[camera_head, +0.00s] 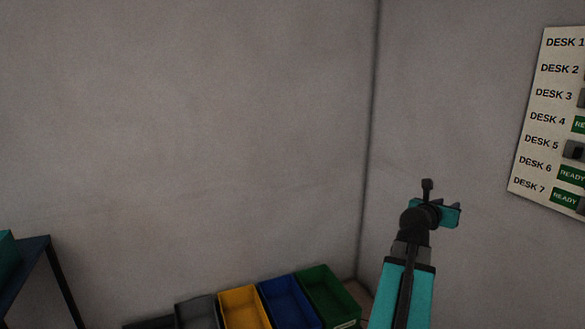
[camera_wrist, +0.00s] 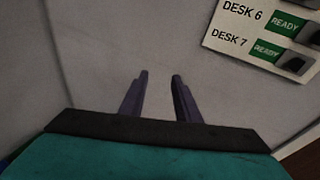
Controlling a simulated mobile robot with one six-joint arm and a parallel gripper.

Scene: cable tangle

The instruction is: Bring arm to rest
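My arm rises from the bottom right of the head view, teal and black, in front of the wall corner. My gripper (camera_head: 449,208) is at its upper end, pointing away toward the right wall, and its fingers are small there. In the wrist view the two dark fingers of my gripper (camera_wrist: 159,76) stand apart with a gap between them. The gap is empty and only grey wall shows behind it. The gripper touches nothing that I can see.
A desk board (camera_head: 533,162) with labels and green READY tags hangs on the right wall; its lower part shows in the wrist view (camera_wrist: 234,44). Grey, yellow (camera_head: 243,307), blue (camera_head: 289,301) and green (camera_head: 328,293) bins stand below. A dark table (camera_head: 36,262) is at left.

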